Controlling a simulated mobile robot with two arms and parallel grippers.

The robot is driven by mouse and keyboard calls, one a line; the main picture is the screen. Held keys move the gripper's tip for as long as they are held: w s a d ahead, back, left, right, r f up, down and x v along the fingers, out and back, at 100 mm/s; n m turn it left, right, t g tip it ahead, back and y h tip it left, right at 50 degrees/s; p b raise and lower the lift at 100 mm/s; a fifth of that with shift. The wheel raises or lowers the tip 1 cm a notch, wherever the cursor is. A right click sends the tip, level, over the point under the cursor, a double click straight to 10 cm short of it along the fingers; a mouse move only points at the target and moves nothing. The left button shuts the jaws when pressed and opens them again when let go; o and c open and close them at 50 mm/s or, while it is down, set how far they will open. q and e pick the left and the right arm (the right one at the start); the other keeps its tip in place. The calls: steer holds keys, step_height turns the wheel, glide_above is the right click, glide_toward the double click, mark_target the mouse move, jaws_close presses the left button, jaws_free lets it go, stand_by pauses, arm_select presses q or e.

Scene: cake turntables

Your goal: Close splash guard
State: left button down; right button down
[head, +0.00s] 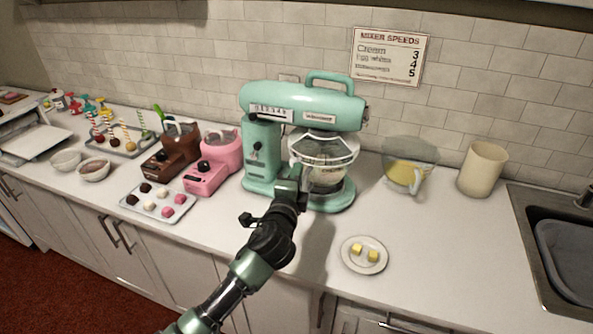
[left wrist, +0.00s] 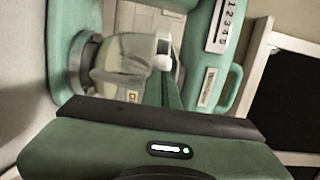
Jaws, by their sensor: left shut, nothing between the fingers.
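The teal stand mixer (head: 303,100) stands on the counter with its mixing bowl (head: 328,182) under the head. The splash guard (head: 337,150), clear with a pale rim, sits around the top of the bowl. It also shows in the left wrist view (left wrist: 122,55), with a white knob-like part near my fingers. My left gripper (head: 293,172) is shut and empty, at the front left of the bowl, close to the guard's left side. In the left wrist view my fingers (left wrist: 165,90) point toward the guard. I cannot tell whether they touch it. My right gripper is out of view.
A plate with yellow cubes (head: 364,266) lies in front of the mixer. A clear jug (head: 410,165) and a cream canister (head: 482,169) stand to the right, before the sink (head: 570,250). Pink (head: 217,160) and brown (head: 172,152) machines and a sweets tray (head: 130,207) are left.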

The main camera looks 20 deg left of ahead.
arm_select(q)
steer(key=a, duration=0.3)
steer(key=shift+w+p, duration=0.3)
steer(key=shift+w, duration=0.1)
steer(key=shift+d, duration=0.1)
